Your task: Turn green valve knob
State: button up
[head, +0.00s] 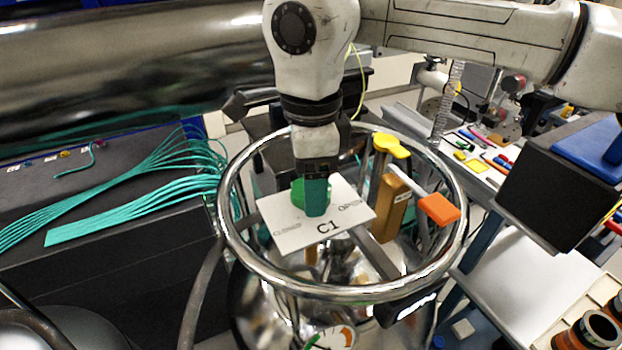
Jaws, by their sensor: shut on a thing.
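The green valve knob (298,194) sits on a white plate (288,228) marked C1, with lettering at its left and right corners, inside a metal ring. My gripper (317,197) comes down from above and is shut on the knob. Its teal fingertip covers the right part of the knob, so only the knob's left side shows. The contact on the far side is hidden.
The shiny ring (449,180) surrounds the plate. A yellow knob (391,145) and an orange handle (439,208) stand to the right inside it. A gauge (338,338) is below. Teal cables (140,205) lie at left, and a black box (553,193) stands at right.

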jog(key=shift+r, duration=0.1)
dwell(0.4)
jog(key=o, duration=1.1)
jog(key=shift+c, duration=0.2)
notch_tip(320, 180, up, 11)
jog(key=b, duration=0.1)
